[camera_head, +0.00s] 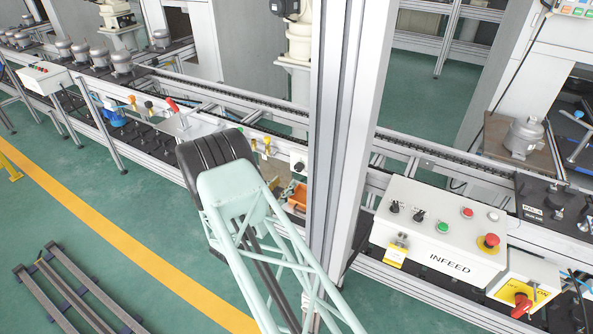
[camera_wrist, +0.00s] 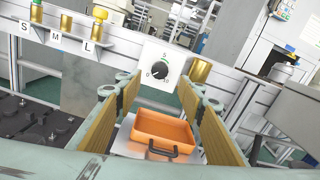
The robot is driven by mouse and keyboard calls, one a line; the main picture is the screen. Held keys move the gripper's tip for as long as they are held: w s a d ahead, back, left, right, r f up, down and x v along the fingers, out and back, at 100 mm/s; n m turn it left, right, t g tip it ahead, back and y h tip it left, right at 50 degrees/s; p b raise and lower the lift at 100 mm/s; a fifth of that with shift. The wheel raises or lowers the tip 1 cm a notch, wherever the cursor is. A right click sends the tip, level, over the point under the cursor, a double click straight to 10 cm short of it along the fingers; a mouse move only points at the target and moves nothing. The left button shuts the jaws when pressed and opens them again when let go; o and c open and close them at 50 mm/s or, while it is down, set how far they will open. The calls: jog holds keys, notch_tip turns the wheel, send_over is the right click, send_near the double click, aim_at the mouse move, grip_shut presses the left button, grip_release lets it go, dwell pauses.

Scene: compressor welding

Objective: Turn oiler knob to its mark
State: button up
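The oiler knob (camera_wrist: 160,69) is a small black dial on a white plate (camera_wrist: 150,81) with a printed scale. A green mark shows near the top of the scale. The direction of the knob's pointer is too small to read surely. My gripper (camera_wrist: 160,92) is open and empty, with its two tan-padded fingers left and right of the knob in the wrist view. The fingers appear short of the knob and not touching it. In the head view the knob (camera_head: 299,166) shows beside the metal post, and my arm hides most of the gripper.
An orange tray (camera_wrist: 163,131) with a dark handle lies below, between the fingers in the wrist view. Brass fittings labelled S, M and L stand at left (camera_wrist: 67,22). A metal post (camera_head: 335,130) rises close by. An INFEED control box (camera_head: 440,235) stands at right.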

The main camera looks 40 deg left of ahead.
aim_at(297, 168)
jog(key=w, duration=0.3)
jog(key=w+a, duration=0.1)
jog(key=w, duration=0.3)
jog(key=w+a, duration=0.1)
jog(key=w, duration=0.2)
jog(key=shift+w, duration=0.3)
jog(key=c, duration=0.8)
